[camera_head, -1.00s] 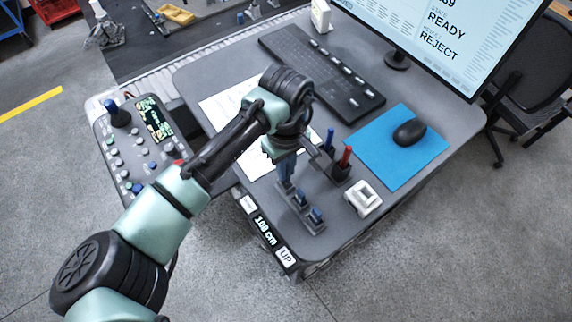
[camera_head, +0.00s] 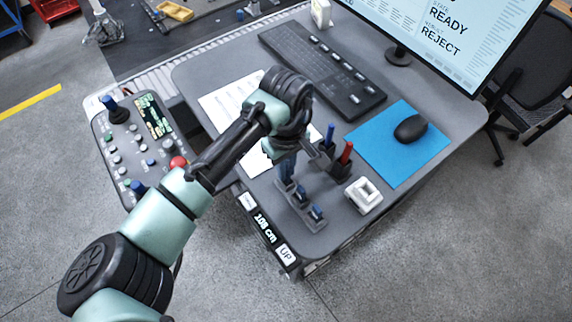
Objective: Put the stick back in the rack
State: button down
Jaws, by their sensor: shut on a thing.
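The rack (camera_head: 308,222) is a small dark grey stand near the front edge of the desk. It has a row of posts, and blue pieces (camera_head: 316,211) show at its middle and near right end. My gripper (camera_head: 288,158) points down over the rack's far left end and is largely hidden behind my wrist. It is shut on the stick (camera_head: 287,170), a narrow blue piece, which is upright or nearly so. The stick's lower end is at the rack's far left post; I cannot tell whether it is seated in it.
A pen holder (camera_head: 339,166) with blue and red pens stands close right of my gripper, beside a white square block (camera_head: 363,195). A keyboard (camera_head: 322,70), blue mat (camera_head: 385,165) with mouse (camera_head: 411,128), monitor (camera_head: 430,40) and button panel (camera_head: 140,150) surround the area. Paper lies behind my wrist.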

jog(key=shift+f+b, duration=0.3)
jog(key=shift+f, duration=0.35)
jog(key=c, duration=0.8)
grip_release()
jog(key=shift+c, duration=0.2)
notch_tip(320, 180, up, 13)
jog(key=b, duration=0.3)
